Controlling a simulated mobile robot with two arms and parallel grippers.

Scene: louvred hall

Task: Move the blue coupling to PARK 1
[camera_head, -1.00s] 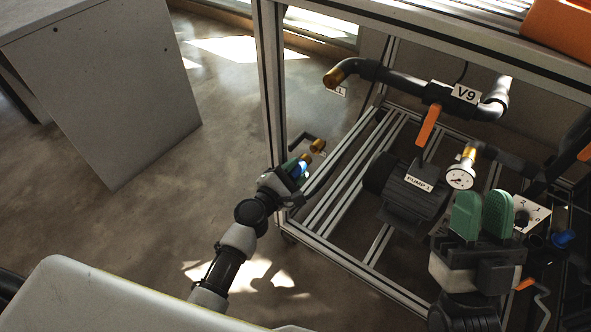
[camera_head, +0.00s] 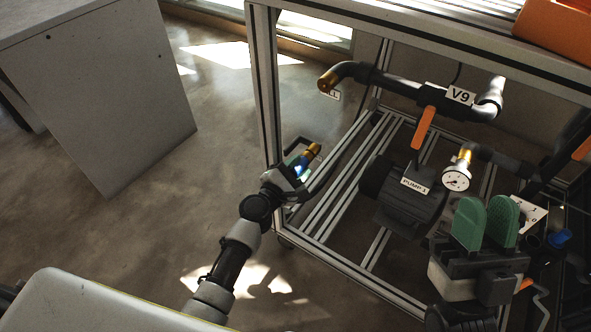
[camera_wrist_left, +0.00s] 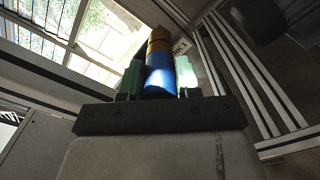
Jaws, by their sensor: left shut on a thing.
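The blue coupling (camera_head: 300,169) is between the green fingers of my left gripper (camera_head: 297,172), which is shut on it beside the frame's front post. In the left wrist view the coupling (camera_wrist_left: 160,80) points up and away from the gripper (camera_wrist_left: 160,85). Brass (camera_wrist_left: 160,45) continues in line beyond its blue body; whether it touches a separate stub I cannot tell. A white label (camera_wrist_left: 182,47), partly hidden behind the brass, shows an ending like "K 1". My right gripper (camera_head: 487,223) has its two green fingers apart, with nothing visible between them.
A dark bent bracket (camera_head: 298,143) stands by the metal post (camera_head: 265,110). Inside the frame are PUMP 1 (camera_head: 405,195), the V9 pipe with orange handle (camera_head: 424,127), and a gauge (camera_head: 456,181). A grey cabinet (camera_head: 105,95) stands left; floor between is clear.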

